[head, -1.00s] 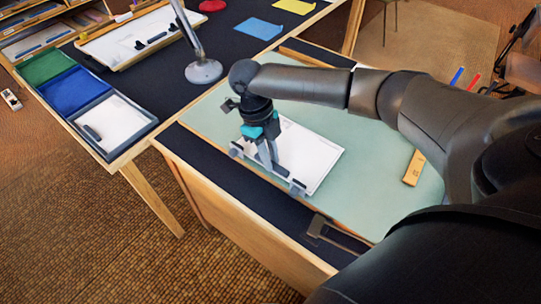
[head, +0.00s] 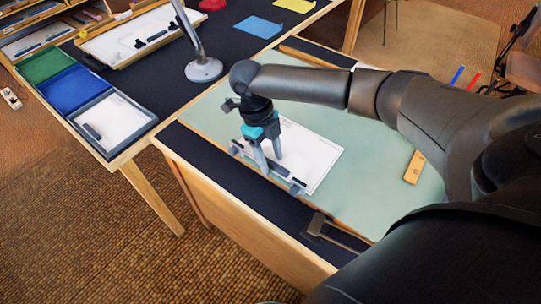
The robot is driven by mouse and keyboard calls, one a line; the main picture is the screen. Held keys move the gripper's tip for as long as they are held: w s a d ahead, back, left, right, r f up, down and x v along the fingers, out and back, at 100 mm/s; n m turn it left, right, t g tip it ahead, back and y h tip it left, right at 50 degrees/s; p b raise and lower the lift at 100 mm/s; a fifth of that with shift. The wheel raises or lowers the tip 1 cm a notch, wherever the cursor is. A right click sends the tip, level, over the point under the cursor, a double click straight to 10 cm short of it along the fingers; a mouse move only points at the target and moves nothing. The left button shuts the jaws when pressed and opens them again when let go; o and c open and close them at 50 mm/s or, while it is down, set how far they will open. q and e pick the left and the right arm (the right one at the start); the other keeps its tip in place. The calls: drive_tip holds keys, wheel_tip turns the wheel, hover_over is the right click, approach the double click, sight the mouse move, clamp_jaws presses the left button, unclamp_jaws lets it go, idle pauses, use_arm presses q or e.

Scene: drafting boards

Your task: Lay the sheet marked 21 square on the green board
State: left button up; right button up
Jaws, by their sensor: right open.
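A white sheet (head: 312,160) lies on the pale green board (head: 375,185), near the board's left edge; no number can be read on it. Its sides look roughly in line with the board's edges, though I cannot tell exactly. My right gripper (head: 270,164) points down over the sheet's near left part, open, its fingers apart and low. It hides part of the sheet. A grey bar with end blocks (head: 286,179) runs along the sheet's near edge. I cannot tell whether the fingers touch bar or sheet. My left gripper is not in view.
A wooden ruler-like block (head: 414,167) lies on the board's right part. A grey lamp base (head: 203,70) stands on the dark table behind. Green, blue (head: 75,91) and white trays line its left side. A metal tool (head: 335,235) lies at the near edge.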

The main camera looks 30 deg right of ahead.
drive_tip(key=shift+r, duration=0.1)
drive_tip(key=p+v, duration=0.2)
drive_tip(key=v, duration=1.3)
drive_tip(key=shift+p, duration=0.4)
drive_tip(key=shift+a, duration=0.1)
